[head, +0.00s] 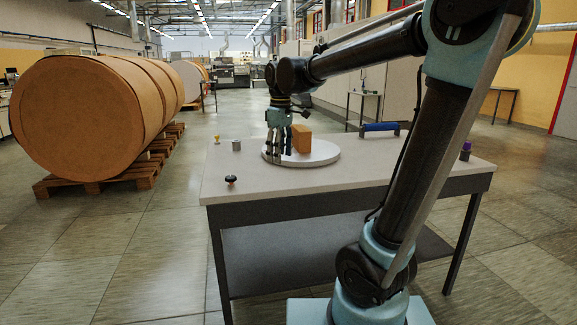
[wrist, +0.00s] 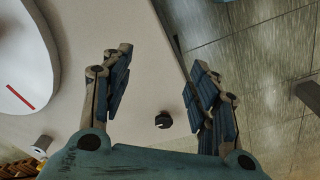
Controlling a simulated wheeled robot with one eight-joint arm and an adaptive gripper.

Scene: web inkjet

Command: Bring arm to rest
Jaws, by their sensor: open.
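My gripper (head: 279,154) hangs from my outstretched arm over the table (head: 350,188), fingers pointing down. In the wrist view my gripper (wrist: 162,65) is open, with its blue-padded fingers wide apart and nothing between them. In the head view it overlaps the left part of a round white disc (head: 322,156). In the wrist view the disc (wrist: 22,45), with a red line on it, lies off to the left of the fingers. An orange-brown block (head: 302,138) stands on the disc, right of the fingers and partly hidden by them.
A blue roller-like thing (head: 381,127) lies at the back, a purple-topped piece (head: 466,150) at the right. Big brown rolls (head: 85,115) sit on pallets at left.

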